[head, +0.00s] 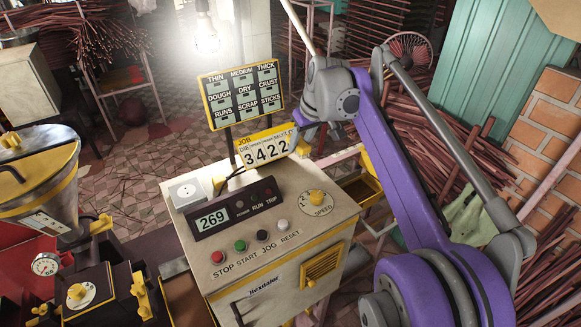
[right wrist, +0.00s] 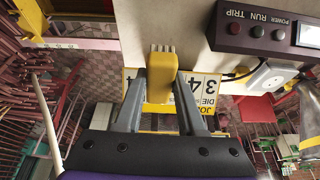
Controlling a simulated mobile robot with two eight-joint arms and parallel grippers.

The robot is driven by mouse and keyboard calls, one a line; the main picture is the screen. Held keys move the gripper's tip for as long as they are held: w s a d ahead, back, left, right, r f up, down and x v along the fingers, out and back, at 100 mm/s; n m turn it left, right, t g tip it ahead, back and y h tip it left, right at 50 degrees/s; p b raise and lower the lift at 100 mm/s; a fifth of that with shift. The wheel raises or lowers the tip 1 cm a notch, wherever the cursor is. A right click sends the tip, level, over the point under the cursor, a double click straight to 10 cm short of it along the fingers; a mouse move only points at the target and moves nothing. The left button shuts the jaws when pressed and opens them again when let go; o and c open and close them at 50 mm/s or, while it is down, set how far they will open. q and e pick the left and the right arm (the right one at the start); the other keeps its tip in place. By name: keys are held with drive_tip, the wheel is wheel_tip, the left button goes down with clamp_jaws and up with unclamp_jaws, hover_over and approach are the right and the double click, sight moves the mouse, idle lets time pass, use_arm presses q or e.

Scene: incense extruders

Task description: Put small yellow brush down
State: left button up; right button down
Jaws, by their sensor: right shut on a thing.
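The small yellow brush (right wrist: 162,75) shows in the right wrist view as a yellow block between the fingers of my right gripper (right wrist: 162,85), which is shut on it. Its far end overlaps the cream top of the control cabinet (right wrist: 205,45); I cannot tell whether it touches. In the head view my right gripper (head: 303,143) is over the cabinet's back right, beside the JOB sign, and the wrist largely hides it. The brush cannot be made out clearly there. My left gripper is not in view.
The cabinet top (head: 265,190) has bare space between the display box (head: 228,215) and the speed dial (head: 317,198). The JOB sign (head: 268,149) and a label board (head: 242,95) stand at its back. A hopper machine (head: 40,185) is at left. Stick bundles (head: 440,140) lie at right.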

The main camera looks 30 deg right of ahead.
approach(297, 177)
drive_tip(key=shift+w+a+f, duration=0.1)
drive_tip(key=shift+w+f, duration=0.1)
drive_tip(key=shift+w, duration=0.25)
drive_tip(key=shift+w+a+f, duration=0.1)
drive_tip(key=shift+w+f, duration=0.15)
drive_tip(key=shift+w, duration=0.2)
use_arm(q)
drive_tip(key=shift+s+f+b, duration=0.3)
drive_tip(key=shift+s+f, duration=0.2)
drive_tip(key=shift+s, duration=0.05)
use_arm(e)
drive_tip(key=shift+w+f, duration=0.1)
drive_tip(key=shift+f, duration=2.2)
drive_tip(key=shift+f, duration=0.1)
drive_tip(key=c, duration=0.5)
unclamp_jaws()
drive_tip(key=shift+r, duration=0.3)
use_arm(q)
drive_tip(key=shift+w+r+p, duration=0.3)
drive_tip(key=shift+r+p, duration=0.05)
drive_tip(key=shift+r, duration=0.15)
use_arm(e)
drive_tip(key=v, duration=1.1)
drive_tip(key=shift+r, duration=0.35)
